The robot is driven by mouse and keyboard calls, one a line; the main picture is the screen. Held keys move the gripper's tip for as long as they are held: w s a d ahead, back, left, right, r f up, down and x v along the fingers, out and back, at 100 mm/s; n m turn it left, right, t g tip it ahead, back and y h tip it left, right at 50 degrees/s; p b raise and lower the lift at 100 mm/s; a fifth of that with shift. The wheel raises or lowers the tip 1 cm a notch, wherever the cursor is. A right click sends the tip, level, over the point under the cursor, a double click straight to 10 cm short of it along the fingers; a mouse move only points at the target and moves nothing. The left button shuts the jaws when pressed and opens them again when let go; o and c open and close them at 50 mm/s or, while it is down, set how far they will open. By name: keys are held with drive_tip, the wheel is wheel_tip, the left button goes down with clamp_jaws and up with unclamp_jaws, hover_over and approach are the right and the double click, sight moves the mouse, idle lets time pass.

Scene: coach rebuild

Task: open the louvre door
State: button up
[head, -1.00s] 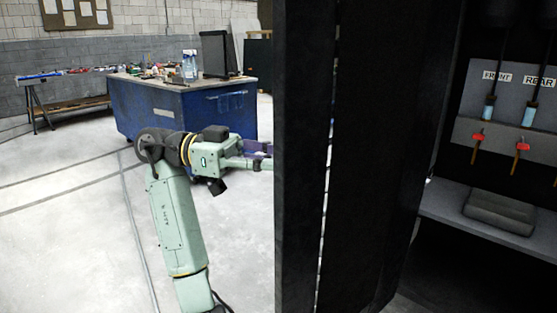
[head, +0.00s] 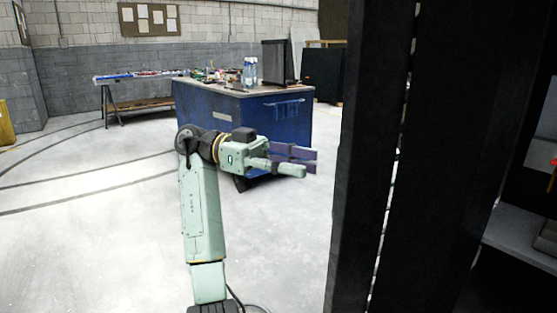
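A tall, dark, nearly black upright panel (head: 445,150) fills the right of the head view, with a narrow bright gap running down it. It may be the louvre door, but no slats can be made out and I cannot tell for sure. No handle shows on it. My gripper (head: 306,164) is at the end of my arm, left of the panel's near edge, with purple and pale green fingers. The fingers look apart and nothing is between them. Floor and background show between the fingertips and the panel edge in the picture; the distance in depth is unclear.
A blue workbench (head: 240,112) with bottles and clutter stands behind my arm. A trestle table (head: 140,92) is at the back left. A grey shelf (head: 520,237) shows beyond the panel at right. The pale floor at left is clear.

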drive_tip(key=shift+v, duration=2.2)
